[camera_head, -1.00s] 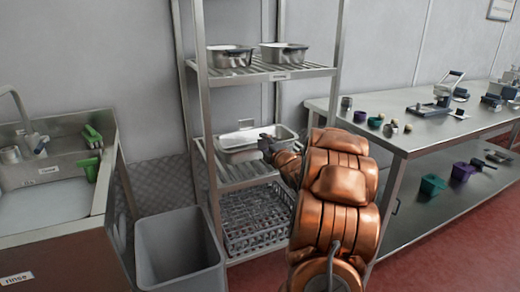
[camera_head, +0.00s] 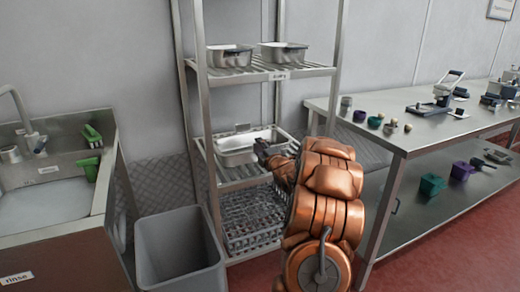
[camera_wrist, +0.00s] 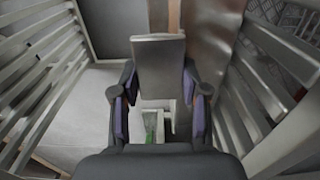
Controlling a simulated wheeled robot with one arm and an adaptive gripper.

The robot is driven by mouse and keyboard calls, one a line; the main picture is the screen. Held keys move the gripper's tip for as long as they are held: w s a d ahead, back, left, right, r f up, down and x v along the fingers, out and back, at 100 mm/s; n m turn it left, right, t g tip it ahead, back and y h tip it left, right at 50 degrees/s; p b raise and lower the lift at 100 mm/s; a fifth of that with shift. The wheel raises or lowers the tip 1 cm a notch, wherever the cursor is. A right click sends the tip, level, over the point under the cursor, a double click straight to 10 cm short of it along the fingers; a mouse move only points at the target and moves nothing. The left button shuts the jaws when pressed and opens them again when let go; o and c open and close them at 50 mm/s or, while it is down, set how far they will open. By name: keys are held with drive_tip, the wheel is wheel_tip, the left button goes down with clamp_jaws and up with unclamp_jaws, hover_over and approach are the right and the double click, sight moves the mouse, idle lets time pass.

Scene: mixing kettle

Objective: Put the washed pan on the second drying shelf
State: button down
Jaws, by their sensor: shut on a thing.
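The pan (camera_head: 238,158), a shallow grey metal tray-like pan, is at the middle shelf (camera_head: 240,184) of the drying rack, below the shelf that bears two other pans. It looks about level. I cannot tell whether its base touches the slats. My gripper (camera_head: 263,152) is at the pan's right front side, shut on it; the forearm hides the pan's right end. In the wrist view my gripper (camera_wrist: 158,105) has its two dark fingers on either side of a flat grey metal piece (camera_wrist: 158,60), apparently part of the pan.
Two pans, one left (camera_head: 229,56) and one right (camera_head: 283,51), stand on the upper shelf (camera_head: 262,72). A grey wire-like crate (camera_head: 250,220) sits at the rack's bottom. A grey bin (camera_head: 180,250) and a sink (camera_head: 50,205) are left; a steel table (camera_head: 420,130) is right.

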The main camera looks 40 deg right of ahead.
drive_tip(key=c, duration=0.6)
unclamp_jaws()
drive_tip(key=shift+f, duration=0.15)
drive_tip(key=shift+r, duration=0.3)
drive_tip(key=v, duration=1.2)
drive_tip(key=shift+f, duration=0.15)
